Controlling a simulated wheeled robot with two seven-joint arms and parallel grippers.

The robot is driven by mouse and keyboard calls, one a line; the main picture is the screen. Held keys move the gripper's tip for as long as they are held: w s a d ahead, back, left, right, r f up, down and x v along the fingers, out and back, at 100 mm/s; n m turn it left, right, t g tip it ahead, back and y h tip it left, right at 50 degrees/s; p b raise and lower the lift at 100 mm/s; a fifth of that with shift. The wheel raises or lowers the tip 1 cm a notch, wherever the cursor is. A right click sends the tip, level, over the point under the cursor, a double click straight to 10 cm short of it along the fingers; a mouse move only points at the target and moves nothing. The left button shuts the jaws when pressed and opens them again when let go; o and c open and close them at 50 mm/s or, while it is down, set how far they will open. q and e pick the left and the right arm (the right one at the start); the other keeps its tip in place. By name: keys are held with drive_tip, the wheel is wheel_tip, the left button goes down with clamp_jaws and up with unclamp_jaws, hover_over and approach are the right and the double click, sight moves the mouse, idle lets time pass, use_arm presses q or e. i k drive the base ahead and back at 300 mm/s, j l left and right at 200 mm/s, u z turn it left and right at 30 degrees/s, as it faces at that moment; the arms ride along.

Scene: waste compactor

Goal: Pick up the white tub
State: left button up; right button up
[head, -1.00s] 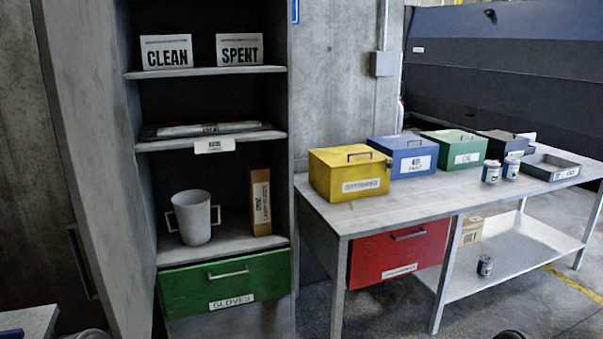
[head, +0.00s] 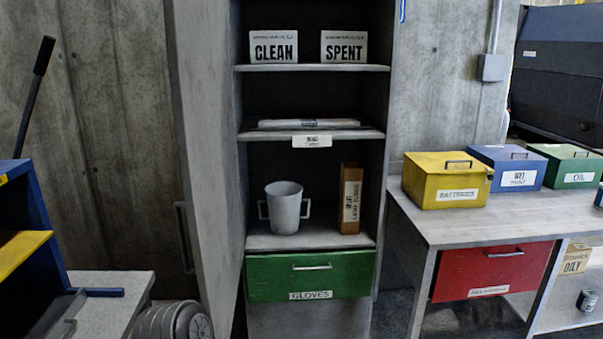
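The white tub (head: 284,210) stands upright on the lower open shelf (head: 335,240) of the grey cabinet, above the green drawer. It has a handle on each side, and its open rim faces up. Nothing touches it, and a brown box (head: 350,199) stands to its right with a gap between them. Neither of my grippers shows in the head view.
The cabinet door (head: 207,170) stands open on the left. The green gloves drawer (head: 310,276) is shut. A workbench (head: 450,221) with yellow, blue and green boxes is at right. A grey ribbed rounded shape (head: 172,321) shows at bottom left.

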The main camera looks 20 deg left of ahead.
sight(284, 198)
drive_tip(key=i, duration=1.85)
